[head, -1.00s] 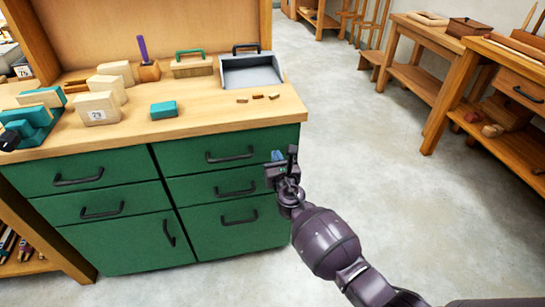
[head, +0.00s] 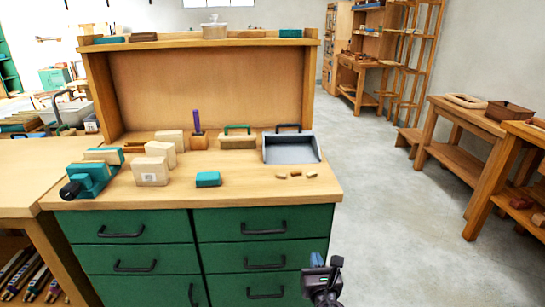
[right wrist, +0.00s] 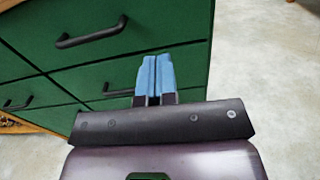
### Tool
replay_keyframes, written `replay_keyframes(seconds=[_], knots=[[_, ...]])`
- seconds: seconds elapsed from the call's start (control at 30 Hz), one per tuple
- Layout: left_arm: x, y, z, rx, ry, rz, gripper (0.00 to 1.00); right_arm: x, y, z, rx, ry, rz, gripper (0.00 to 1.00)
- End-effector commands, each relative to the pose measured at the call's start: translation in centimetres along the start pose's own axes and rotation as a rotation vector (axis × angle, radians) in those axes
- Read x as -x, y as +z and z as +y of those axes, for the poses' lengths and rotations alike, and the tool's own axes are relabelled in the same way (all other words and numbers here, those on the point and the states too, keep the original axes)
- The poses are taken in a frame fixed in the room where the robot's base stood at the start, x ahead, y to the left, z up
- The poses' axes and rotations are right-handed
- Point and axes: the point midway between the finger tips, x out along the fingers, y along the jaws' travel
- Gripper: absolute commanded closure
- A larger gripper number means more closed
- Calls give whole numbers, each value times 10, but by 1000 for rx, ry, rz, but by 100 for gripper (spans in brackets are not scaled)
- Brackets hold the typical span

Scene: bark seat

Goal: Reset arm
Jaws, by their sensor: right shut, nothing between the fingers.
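My right gripper (head: 325,265) is at the bottom of the head view, in front of the right end of the green drawer cabinet (head: 222,226). In the right wrist view its two blue fingers (right wrist: 155,78) lie together, shut with nothing between them. Behind them are the cabinet's green drawer fronts and a black handle (right wrist: 92,32). The gripper appears apart from the cabinet. My left gripper is in neither view.
The wooden bench top (head: 240,190) bears a grey dustpan-like tray (head: 291,148), a teal block (head: 208,179), pale blocks (head: 151,171) and small wooden pieces (head: 296,174). Clear floor (head: 400,230) lies to the right, before wooden tables (head: 470,120).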

Motion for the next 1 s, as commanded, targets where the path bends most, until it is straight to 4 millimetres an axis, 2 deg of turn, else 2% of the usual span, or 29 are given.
replay_keyframes(seconds=[0.07,0.17,0.33,0.47,0.67,0.8,1.0], knots=[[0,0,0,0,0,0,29,0,0,0,-79,-1,2,100],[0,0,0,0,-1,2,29,0,0,0,-303,-7,18,100],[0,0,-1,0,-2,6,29,-1,23,3,-873,-15,36,100],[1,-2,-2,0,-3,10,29,15,33,-4,-1322,-44,71,100],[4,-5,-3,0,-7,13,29,64,34,-25,-1960,-144,136,100],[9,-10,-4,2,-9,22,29,113,29,-43,-2355,-257,168,100],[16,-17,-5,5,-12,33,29,185,21,-66,-2739,-434,171,100]])
